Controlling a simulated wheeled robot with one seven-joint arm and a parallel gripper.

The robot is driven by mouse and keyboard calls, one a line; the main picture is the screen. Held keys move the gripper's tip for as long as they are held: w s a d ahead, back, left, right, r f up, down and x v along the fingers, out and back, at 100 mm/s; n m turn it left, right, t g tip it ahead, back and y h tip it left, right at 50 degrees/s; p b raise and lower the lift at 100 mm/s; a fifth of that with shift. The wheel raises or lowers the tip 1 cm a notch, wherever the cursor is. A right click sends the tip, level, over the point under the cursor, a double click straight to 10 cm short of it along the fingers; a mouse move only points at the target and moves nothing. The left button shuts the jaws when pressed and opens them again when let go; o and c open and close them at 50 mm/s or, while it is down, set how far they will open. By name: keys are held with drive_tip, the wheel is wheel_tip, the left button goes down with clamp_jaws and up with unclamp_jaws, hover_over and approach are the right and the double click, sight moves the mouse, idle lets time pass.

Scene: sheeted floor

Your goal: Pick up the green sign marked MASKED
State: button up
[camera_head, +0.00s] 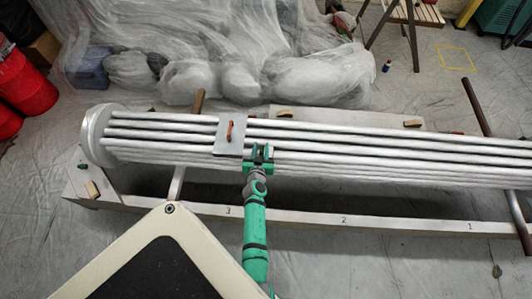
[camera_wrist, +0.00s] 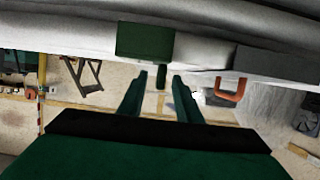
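In the head view my gripper (camera_head: 258,158) is at the near side of the pipe bundle; the sign there blends with the green fingers and cannot be told apart clearly.
The silver pipe bundle (camera_head: 350,150) lies across a frame with a numbered front beam (camera_head: 300,216). A grey plate with an orange handle (camera_head: 230,131) is just left of my gripper; the handle shows at right in the wrist view (camera_wrist: 230,91). Plastic sheeting (camera_head: 220,60) covers things behind.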

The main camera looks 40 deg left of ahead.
clamp_jaws()
drive_tip(key=shift+r, duration=0.2)
